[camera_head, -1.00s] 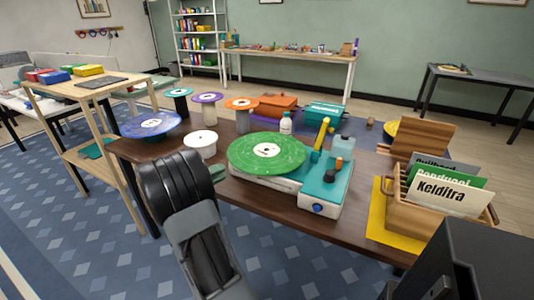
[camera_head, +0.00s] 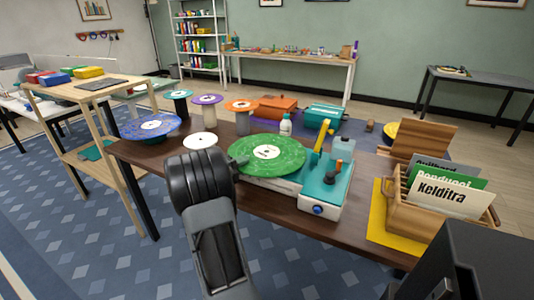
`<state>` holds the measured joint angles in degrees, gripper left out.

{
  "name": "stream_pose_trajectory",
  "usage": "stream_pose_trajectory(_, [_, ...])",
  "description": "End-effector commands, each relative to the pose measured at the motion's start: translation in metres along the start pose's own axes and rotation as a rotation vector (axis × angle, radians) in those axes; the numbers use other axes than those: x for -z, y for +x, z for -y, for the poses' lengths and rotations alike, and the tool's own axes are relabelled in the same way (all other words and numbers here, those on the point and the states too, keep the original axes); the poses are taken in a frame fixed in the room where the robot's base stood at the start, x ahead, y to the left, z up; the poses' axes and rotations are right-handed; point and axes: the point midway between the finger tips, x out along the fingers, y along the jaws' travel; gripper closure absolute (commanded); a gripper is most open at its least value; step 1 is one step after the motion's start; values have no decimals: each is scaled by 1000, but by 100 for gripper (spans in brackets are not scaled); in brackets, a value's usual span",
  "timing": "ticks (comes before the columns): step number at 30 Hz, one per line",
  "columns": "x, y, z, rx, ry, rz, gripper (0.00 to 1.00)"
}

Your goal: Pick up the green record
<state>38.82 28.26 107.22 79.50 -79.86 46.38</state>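The green record (camera_head: 268,153) lies flat on the turntable (camera_head: 322,187), which has a teal panel and a yellow tonearm. The record's white label faces up. My black and grey arm reaches up from the bottom of the view, its dark rounded joint just left of the record and in front of the table.
A blue record (camera_head: 150,127) sits on a stand at the table's left end. Small teal, purple and orange discs stand on spools behind. A white round piece (camera_head: 200,141) is left of the record. A wooden crate (camera_head: 418,218) of sleeves is at right, on a yellow mat.

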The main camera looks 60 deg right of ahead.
Motion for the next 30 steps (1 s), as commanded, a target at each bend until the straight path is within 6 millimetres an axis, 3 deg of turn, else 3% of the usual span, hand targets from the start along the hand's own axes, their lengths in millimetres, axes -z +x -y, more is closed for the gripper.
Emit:
stream_pose_trajectory(5, [0, 0, 0, 0, 0, 0, 80])
stream_pose_trajectory(12, [0, 0, 0, 0, 0, 0, 100])
stream_pose_trajectory(25, [0, 0, 2, 1, 1, 0, 100])
stream_pose_trajectory(30, [0, 0, 20, 1, 5, -1, 100])
